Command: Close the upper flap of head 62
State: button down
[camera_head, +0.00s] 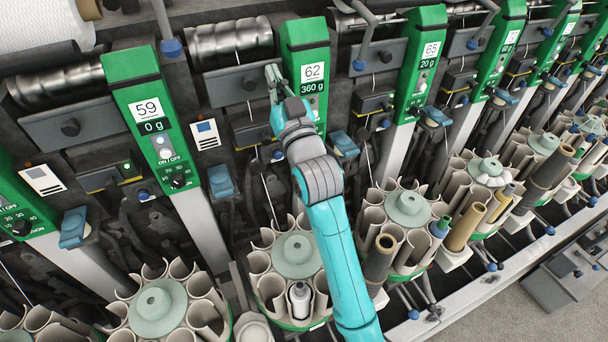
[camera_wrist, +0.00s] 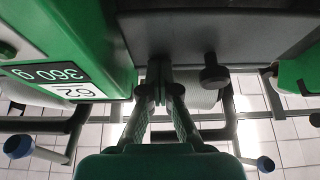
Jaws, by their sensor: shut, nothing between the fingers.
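Head 62 has a green panel (camera_head: 306,70) with the label "62" and a display reading 360 g. Its upper flap (camera_head: 222,90) is a dark grey plate with a black knob (camera_head: 248,84), left of the panel and below the grooved drum. In the wrist view the flap (camera_wrist: 225,30) fills the top, with the knob (camera_wrist: 214,75) right of my fingertips. My gripper (camera_head: 273,76) is shut and empty at the flap's right end, beside the green panel; it also shows in the wrist view (camera_wrist: 160,85). I cannot tell whether the fingertips touch the flap.
The grooved metal drum (camera_head: 231,43) lies behind and above the flap. Head 59 (camera_head: 150,115) stands to the left and head 65 (camera_head: 421,65) to the right. A smaller dark box (camera_head: 252,131) sits below the flap. Round cone magazines (camera_head: 296,254) stand in front.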

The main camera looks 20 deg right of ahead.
jog(key=shift+w+r, duration=0.3)
jog(key=shift+r, duration=0.05)
jog(key=r+v, duration=0.1)
jog(key=v, duration=0.8)
jog(key=shift+s+r, duration=0.2)
jog(key=shift+s, duration=0.4)
jog(key=shift+s, duration=0.1)
